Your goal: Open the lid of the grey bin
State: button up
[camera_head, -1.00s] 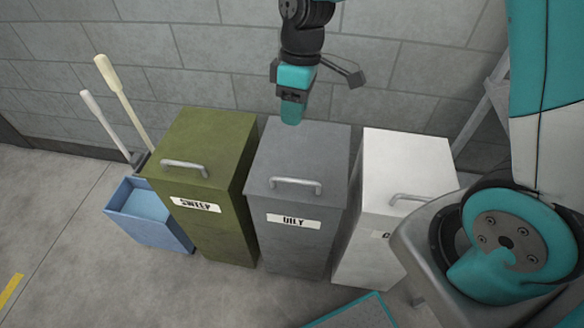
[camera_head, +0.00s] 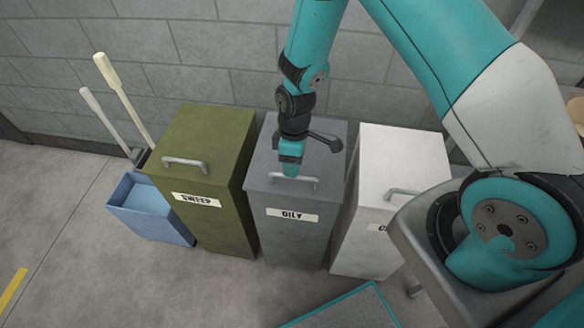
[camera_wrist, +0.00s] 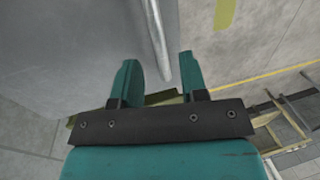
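The grey bin (camera_head: 291,235), labelled OILY, stands in the middle of three bins with its lid (camera_head: 262,160) shut. A light metal bar handle (camera_head: 312,183) runs along the lid's front edge. My gripper (camera_head: 289,172) points down over that handle and covers part of it. In the wrist view, the two teal fingers (camera_wrist: 160,68) are apart, and the handle (camera_wrist: 156,35) shows between and beyond their tips. I cannot tell whether the fingers touch it.
An olive SWEEP bin (camera_head: 215,225) stands close on the left and a white bin (camera_head: 385,170) close on the right. A blue container (camera_head: 150,212) and light-handled tools (camera_head: 122,95) are at far left. A block wall (camera_head: 215,50) is behind. Floor in front is mostly clear.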

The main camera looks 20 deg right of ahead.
jog(key=shift+s+a+f, duration=0.1)
jog(key=shift+f, duration=0.6)
jog(key=shift+s+a+f, duration=0.1)
jog(key=shift+f, duration=0.6)
grip_shut()
jog(key=shift+r, duration=0.15)
